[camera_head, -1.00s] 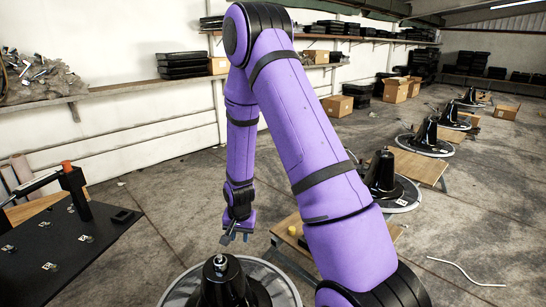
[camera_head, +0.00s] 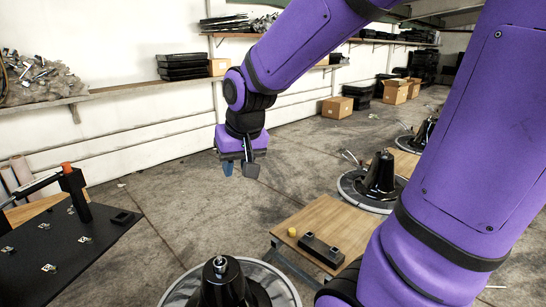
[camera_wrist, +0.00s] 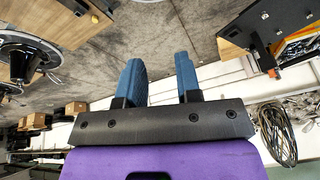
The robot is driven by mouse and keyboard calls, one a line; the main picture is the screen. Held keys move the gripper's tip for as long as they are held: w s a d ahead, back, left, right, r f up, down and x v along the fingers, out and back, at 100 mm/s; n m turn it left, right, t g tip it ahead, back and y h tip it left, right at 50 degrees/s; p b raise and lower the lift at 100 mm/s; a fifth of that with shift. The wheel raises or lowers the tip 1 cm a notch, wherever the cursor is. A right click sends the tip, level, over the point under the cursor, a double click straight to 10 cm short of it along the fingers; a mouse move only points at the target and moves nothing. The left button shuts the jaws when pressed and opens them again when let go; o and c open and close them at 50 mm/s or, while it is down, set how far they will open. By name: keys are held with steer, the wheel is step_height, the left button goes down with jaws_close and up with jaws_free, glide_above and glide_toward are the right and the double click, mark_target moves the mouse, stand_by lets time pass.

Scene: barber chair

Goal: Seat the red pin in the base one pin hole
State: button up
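The nearest base (camera_head: 222,289) is a black cone with a metal tip on a round light-rimmed plate, at the bottom of the head view. I cannot make out a pin hole on it. No clear red pin shows; a red-orange cap (camera_head: 66,167) tops a black post on the dark table at left. It seems to show in the wrist view as a red tip (camera_wrist: 271,73). My gripper (camera_head: 239,169) hangs above the floor, beyond the base and well apart from it. In the wrist view its blue fingers (camera_wrist: 160,75) are apart with nothing between them.
A wooden bench (camera_head: 322,220) to the right of the base carries a yellow piece (camera_head: 292,232) and a black block (camera_head: 321,250). The dark table (camera_head: 62,255) at left holds several small fittings. Another cone base (camera_head: 380,181) stands behind the bench. Floor below my gripper is clear.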

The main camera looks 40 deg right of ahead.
steer(key=s+a+r+n, duration=0.1)
steer(key=s+r, duration=0.2)
steer(key=s, duration=0.4)
steer(key=s+a+r+n+t, duration=0.1)
steer(key=s+r+n, duration=0.1)
steer(key=s+r, duration=0.2)
steer(key=s, duration=0.3)
steer(key=shift+a, duration=0.15)
